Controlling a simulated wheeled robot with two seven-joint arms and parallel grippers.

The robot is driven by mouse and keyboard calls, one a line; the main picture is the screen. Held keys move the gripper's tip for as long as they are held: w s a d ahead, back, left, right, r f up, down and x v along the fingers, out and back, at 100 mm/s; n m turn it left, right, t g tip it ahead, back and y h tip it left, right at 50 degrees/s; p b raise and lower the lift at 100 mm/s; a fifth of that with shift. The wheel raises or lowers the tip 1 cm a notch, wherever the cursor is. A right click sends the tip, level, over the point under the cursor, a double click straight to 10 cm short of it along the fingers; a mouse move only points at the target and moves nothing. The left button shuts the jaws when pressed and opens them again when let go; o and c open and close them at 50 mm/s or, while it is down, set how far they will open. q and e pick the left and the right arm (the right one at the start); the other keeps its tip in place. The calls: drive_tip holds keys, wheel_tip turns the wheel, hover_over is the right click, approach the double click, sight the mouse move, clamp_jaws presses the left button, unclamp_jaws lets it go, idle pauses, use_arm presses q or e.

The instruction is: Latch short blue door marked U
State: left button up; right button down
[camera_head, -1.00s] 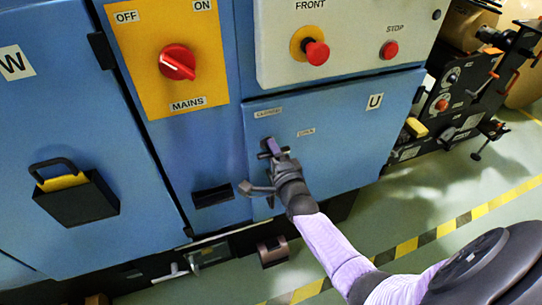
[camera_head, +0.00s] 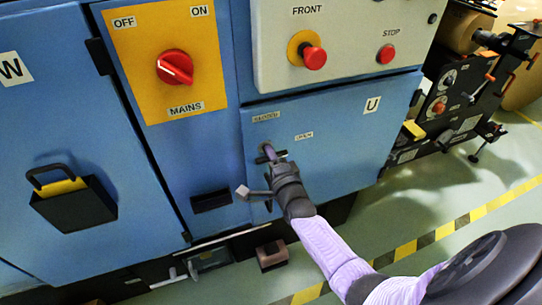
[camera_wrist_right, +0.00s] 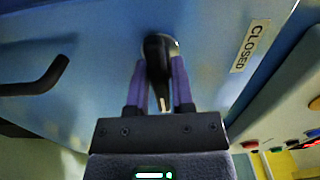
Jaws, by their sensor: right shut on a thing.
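The short blue door marked U (camera_head: 345,150) sits flat in the cabinet front below the white control panel. Its small CLOSED label (camera_head: 266,117) is at the upper left, and an OPEN label (camera_head: 304,136) is to the right of it. My right gripper (camera_head: 268,152) is at the door's left part, just below the CLOSED label. In the right wrist view its purple fingers stand on either side of a dark latch handle (camera_wrist_right: 157,60) and are shut on it. The CLOSED label (camera_wrist_right: 250,46) is to the right there. My left gripper is not in view.
A red mains switch (camera_head: 175,67) on a yellow plate is at the upper left. Red push buttons (camera_head: 313,57) are on the panel above the door. A black handle box (camera_head: 75,202) is on the door marked W. A dark hooked bar (camera_wrist_right: 38,82) is left of the latch handle.

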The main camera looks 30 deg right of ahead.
drive_tip(key=shift+n, duration=0.9)
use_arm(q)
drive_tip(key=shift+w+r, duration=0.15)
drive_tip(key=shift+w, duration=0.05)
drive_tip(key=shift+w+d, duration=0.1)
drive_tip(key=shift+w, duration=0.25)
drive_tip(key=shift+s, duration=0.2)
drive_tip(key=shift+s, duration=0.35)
use_arm(e)
drive_tip(key=c, duration=0.6)
unclamp_jaws()
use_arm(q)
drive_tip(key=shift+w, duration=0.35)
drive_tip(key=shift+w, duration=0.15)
